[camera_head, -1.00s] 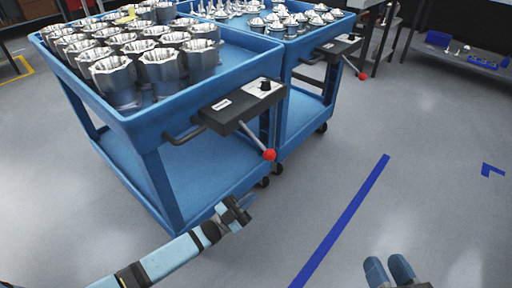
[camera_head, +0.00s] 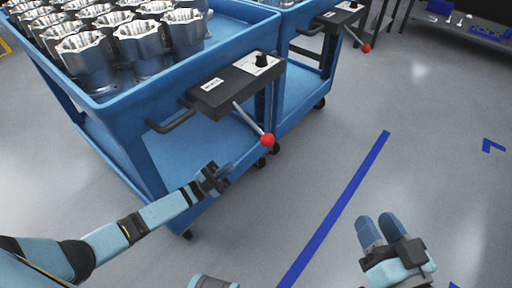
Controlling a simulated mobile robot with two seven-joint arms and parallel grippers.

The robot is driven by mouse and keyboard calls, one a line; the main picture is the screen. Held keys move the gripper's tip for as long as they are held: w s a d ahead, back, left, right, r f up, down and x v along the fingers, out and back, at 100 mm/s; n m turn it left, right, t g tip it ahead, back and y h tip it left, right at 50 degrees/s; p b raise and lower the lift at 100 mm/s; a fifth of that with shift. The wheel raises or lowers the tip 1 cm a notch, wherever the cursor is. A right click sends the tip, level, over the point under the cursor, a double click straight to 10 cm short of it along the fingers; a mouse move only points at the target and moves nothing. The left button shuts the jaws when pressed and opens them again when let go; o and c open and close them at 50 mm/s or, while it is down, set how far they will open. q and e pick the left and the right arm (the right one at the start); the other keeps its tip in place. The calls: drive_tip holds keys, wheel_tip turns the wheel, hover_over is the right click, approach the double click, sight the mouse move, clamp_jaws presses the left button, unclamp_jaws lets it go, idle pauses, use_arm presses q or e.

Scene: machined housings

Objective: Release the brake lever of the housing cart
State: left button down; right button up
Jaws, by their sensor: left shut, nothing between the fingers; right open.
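The housing cart (camera_head: 112,103) is blue and carries rows of silver machined housings (camera_head: 140,48) on its top tray. A dark control box (camera_head: 228,88) with a black knob sits at its near right end. The brake lever (camera_head: 248,119) is a silver rod sloping down to the right from this box, ending in a red ball knob (camera_head: 267,140). My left gripper (camera_head: 222,172) is shut and empty, below and left of the red knob, apart from it. My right gripper (camera_head: 388,228) is open and empty over the floor at the lower right.
A second blue cart (camera_head: 304,88) stands behind, with its own control box and red-knobbed lever (camera_head: 366,48). A dark handle (camera_head: 172,120) sticks out of the near cart's end. Blue tape (camera_head: 340,210) crosses the open grey floor on the right.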

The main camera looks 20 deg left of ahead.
sight(252, 122)
use_arm(q)
drive_tip(key=b+x, duration=0.1)
drive_tip(key=x, duration=1.1)
drive_tip(key=shift+r, duration=0.2)
use_arm(e)
drive_tip(key=shift+f+g, duration=0.5)
drive_tip(key=shift+f, duration=0.35)
use_arm(q)
drive_tip(key=shift+d, duration=0.15)
